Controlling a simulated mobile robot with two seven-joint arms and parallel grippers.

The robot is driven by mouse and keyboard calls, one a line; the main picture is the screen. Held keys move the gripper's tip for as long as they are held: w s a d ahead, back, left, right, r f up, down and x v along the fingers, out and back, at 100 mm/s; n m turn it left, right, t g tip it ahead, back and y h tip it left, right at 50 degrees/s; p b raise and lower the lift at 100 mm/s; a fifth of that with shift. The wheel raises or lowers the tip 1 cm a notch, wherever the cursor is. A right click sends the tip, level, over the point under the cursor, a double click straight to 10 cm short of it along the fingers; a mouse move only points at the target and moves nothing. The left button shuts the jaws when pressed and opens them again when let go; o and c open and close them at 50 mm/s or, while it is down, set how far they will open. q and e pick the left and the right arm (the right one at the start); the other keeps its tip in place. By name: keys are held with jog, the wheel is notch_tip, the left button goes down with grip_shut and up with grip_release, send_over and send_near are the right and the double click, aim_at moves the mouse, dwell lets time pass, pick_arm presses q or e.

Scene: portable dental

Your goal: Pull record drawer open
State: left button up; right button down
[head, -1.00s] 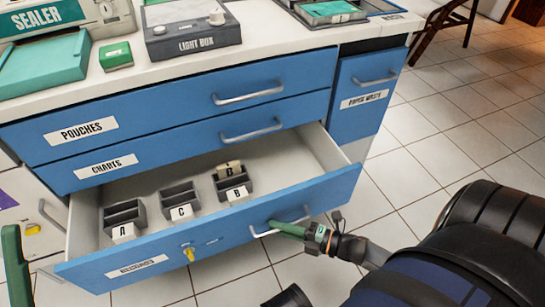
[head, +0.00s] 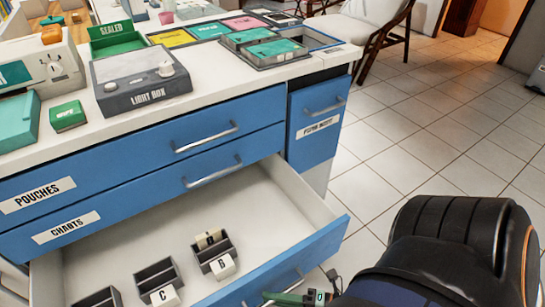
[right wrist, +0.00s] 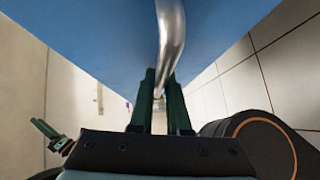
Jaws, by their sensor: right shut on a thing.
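The record drawer (head: 322,243) is the lowest blue drawer and stands well open, its pale inside showing. Dark card holders lie in it: one with a C label (head: 158,280), one with a second lettered label (head: 213,254), and one cut off at the bottom edge. My right gripper (head: 285,298) is shut on the drawer's metal handle (head: 278,286). In the right wrist view its green fingers (right wrist: 160,100) stand either side of the handle (right wrist: 170,35). A small gripper with green fingers (right wrist: 45,128), apparently my left, shows at the left there; its opening is unclear.
Above are the shut charts drawer (head: 135,213) and pouches drawer (head: 140,160). A shut paper waste front (head: 312,140) is to the right. The counter carries a light box (head: 140,82) and trays (head: 265,52). Tiled floor (head: 410,150) at right is clear.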

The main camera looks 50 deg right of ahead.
jog(key=shift+d, duration=0.1)
pick_arm(q)
jog(key=shift+s+r+h, duration=0.1)
jog(key=shift+r+h, duration=0.05)
jog(key=shift+h, duration=0.15)
pick_arm(e)
jog(key=c, duration=0.9)
grip_release()
pick_arm(q)
jog(key=w+f+n+y+p, duration=0.1)
jog(key=w+f+n+y, duration=0.2)
jog(key=f+y, duration=0.1)
jog(key=shift+w+a+f+g, duration=0.2)
jog(key=shift+a+f+g, duration=0.15)
jog(key=shift+f, duration=0.25)
pick_arm(e)
jog(key=v, duration=1.2)
jog(key=shift+s+d+r, duration=0.1)
jog(key=shift+s+d, duration=0.05)
jog(key=shift+s, duration=0.05)
pick_arm(q)
jog(key=shift+d, duration=0.1)
